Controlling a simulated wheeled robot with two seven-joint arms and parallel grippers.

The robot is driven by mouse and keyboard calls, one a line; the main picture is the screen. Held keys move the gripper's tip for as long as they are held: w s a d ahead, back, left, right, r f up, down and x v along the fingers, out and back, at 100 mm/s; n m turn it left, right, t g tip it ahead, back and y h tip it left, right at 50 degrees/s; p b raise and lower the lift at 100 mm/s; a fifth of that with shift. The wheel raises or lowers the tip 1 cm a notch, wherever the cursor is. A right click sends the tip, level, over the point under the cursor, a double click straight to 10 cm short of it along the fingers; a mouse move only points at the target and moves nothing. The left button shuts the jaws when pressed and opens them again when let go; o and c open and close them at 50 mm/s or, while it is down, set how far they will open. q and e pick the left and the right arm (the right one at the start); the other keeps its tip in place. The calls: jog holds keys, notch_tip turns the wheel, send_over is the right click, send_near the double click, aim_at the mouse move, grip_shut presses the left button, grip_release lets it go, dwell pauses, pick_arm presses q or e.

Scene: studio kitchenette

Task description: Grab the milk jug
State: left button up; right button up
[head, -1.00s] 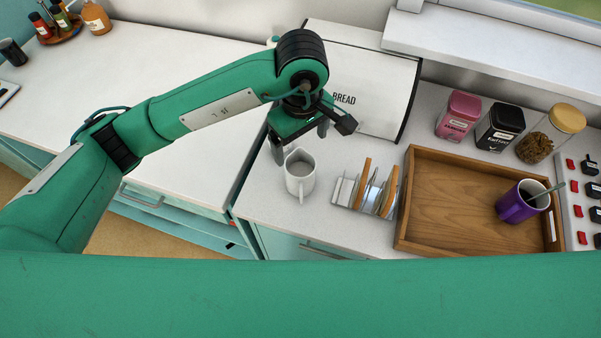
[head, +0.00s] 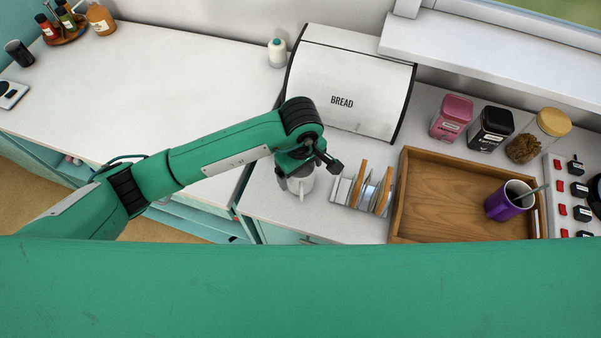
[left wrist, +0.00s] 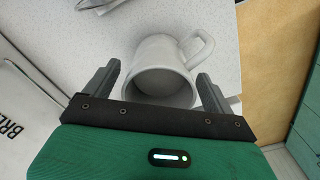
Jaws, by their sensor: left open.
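The milk jug (head: 302,186) is white with a handle and stands upright on the counter, left of the toast rack. In the head view my left gripper (head: 293,182) is right over it and hides much of it. In the left wrist view the jug (left wrist: 163,72) shows its open mouth and its handle at upper right. The left gripper (left wrist: 158,74) is open, with one finger on each side of the jug. I see small gaps between fingers and jug. My right gripper is in neither view.
A toast rack (head: 357,191) stands close to the jug's right. A wooden tray (head: 398,222) with a purple mug (head: 508,202) lies further right. A white bread bin (head: 350,80) is behind. The counter at left (head: 150,85) is mostly clear.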

pick_arm(q)
jog(key=shift+f, duration=0.15)
jog(key=c, duration=1.3)
jog(key=shift+r, duration=0.2)
